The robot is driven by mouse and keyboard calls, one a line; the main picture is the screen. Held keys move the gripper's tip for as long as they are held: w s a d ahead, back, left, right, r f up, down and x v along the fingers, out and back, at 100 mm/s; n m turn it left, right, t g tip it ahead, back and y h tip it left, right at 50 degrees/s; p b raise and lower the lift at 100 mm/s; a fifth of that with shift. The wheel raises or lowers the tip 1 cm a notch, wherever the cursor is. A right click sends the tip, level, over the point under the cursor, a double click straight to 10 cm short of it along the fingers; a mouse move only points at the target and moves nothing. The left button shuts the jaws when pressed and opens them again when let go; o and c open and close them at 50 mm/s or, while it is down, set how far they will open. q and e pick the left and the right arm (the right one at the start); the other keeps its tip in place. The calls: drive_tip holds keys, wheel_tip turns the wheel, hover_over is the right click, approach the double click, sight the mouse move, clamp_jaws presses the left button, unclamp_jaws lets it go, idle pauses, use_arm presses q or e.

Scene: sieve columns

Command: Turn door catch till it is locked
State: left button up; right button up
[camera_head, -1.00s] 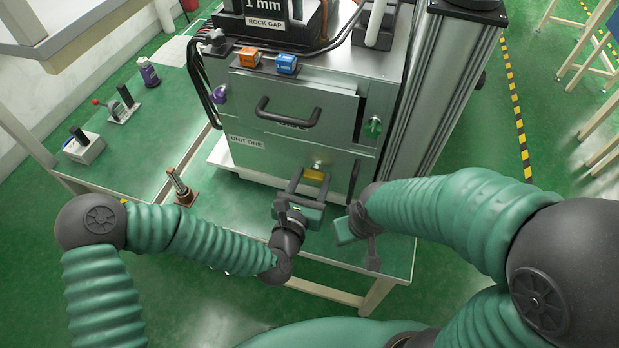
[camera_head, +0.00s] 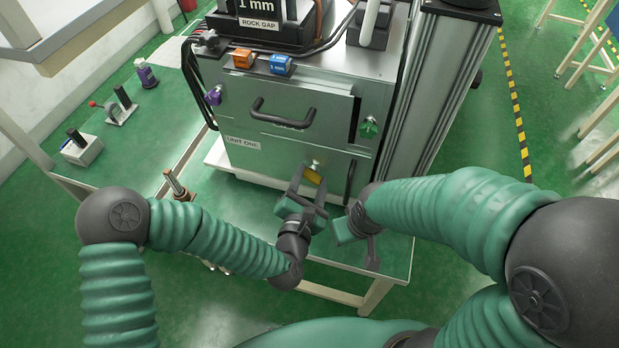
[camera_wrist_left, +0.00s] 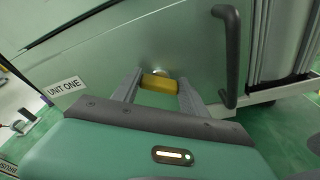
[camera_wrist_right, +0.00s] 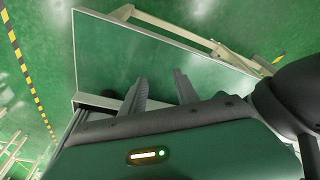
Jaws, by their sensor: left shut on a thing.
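The door catch (camera_head: 313,176) is a small yellow block on a silver stem, low on the grey door of the unit marked UNIT ONE. In the head view it is tilted. In the left wrist view the yellow catch (camera_wrist_left: 160,84) lies between the fingers of my left gripper (camera_wrist_left: 158,88), which is shut on it. In the head view my left gripper (camera_head: 308,180) reaches up to the door and is turned. My right gripper (camera_wrist_right: 160,80) is open and empty, with its fingers apart over the green table, to the right of the left gripper.
A dark vertical door handle (camera_head: 350,180) stands just right of the catch. A drawer with a horizontal black handle (camera_head: 283,115) is above. A green knob (camera_head: 369,127) is at the right.

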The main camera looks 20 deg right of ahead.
use_arm(q)
drive_tip(key=m, duration=0.2)
drive_tip(key=shift+s+d+m, duration=0.1)
drive_tip(key=shift+d+m, duration=0.05)
drive_tip(key=shift+m, duration=0.15)
drive_tip(key=m, duration=0.2)
drive_tip(key=shift+d+f+m+t, duration=0.1)
drive_tip(key=shift+f+m+t, duration=0.05)
drive_tip(key=shift+m+t, duration=0.2)
drive_tip(key=m, duration=0.4)
drive_tip(key=shift+s+d+f+m+t, duration=0.15)
drive_tip(key=shift+s+d+m+t, duration=0.05)
drive_tip(key=shift+d+m+t, duration=0.2)
drive_tip(key=shift+m, duration=0.55)
drive_tip(key=shift+w+a+f, duration=0.1)
drive_tip(key=shift+w+a, duration=0.05)
drive_tip(key=shift+a, duration=0.4)
drive_tip(key=o, duration=1.7)
drive_tip(key=shift+d, duration=0.15)
drive_tip(key=shift+c, duration=0.2)
drive_tip(key=shift+d, duration=0.15)
